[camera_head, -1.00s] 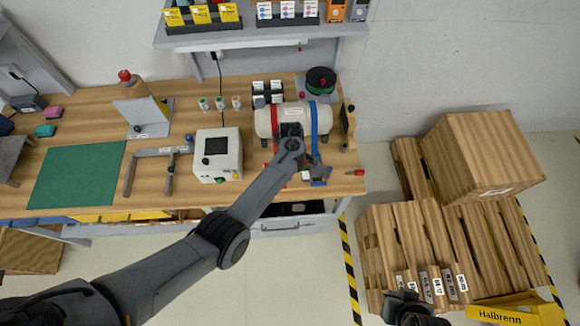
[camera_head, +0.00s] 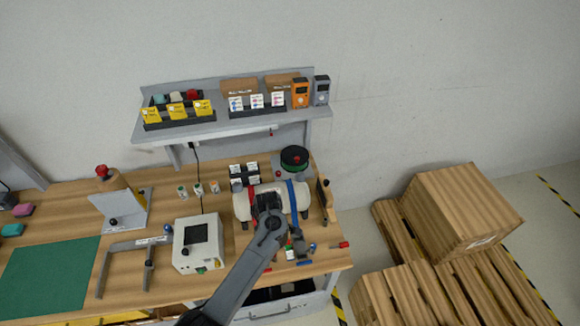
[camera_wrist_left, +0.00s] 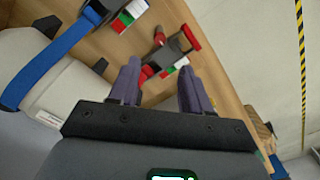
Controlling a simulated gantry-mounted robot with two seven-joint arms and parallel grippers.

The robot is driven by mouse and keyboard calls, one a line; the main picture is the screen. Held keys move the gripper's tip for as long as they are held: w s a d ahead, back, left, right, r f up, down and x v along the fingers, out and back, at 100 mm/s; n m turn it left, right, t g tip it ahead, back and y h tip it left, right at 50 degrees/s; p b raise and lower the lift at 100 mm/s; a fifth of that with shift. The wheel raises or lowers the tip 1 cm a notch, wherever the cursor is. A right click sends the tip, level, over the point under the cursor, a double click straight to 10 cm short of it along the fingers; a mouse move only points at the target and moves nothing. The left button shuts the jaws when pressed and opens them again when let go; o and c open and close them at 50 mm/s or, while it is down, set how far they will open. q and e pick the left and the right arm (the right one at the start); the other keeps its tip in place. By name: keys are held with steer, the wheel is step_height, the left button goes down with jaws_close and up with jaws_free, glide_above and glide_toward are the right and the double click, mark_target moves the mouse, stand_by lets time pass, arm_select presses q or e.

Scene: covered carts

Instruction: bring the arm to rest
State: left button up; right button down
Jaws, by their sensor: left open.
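My left arm (camera_head: 242,272) reaches up from the bottom edge of the head view. Its wrist ends over the white cylindrical tank (camera_head: 242,206) with a red and a blue strap, hiding the tank's middle. In the left wrist view my left gripper (camera_wrist_left: 160,78) is open, its two dark fingers apart with nothing held between them. The tank (camera_wrist_left: 65,92) and its blue strap (camera_wrist_left: 42,62) lie to the left of the fingers there. Small parts in red, white and green (camera_wrist_left: 165,62) lie on the wooden bench beyond the fingertips. My right gripper is out of view.
The bench (camera_head: 170,225) holds a white box device (camera_head: 198,243), a grey bracket (camera_head: 128,246), a green mat (camera_head: 50,280) and a black-and-green spool (camera_head: 294,157). A stocked shelf (camera_head: 230,124) stands behind.

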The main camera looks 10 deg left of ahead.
arm_select(q)
steer(key=s+a+f+g, duration=0.3)
steer(key=s+f, duration=1.1)
steer(key=s, duration=0.4)
steer(key=s+a+m+p, duration=0.1)
steer(key=s+a+m, duration=0.15)
steer(key=s, duration=0.95)
steer(key=s+a+r+m+t, duration=0.1)
steer(key=s+r+m+t, duration=0.1)
steer(key=s+r+m, duration=0.45)
steer(key=w+d+r+m+t, duration=0.1)
steer(key=w+r+m+t, duration=0.1)
steer(key=r, duration=0.6)
steer(key=w+d+r+m+t, duration=0.1)
steer(key=w+r+m, duration=0.3)
steer(key=r, duration=0.5)
steer(key=shift+r+t, duration=0.2)
steer(key=shift+t, duration=0.6)
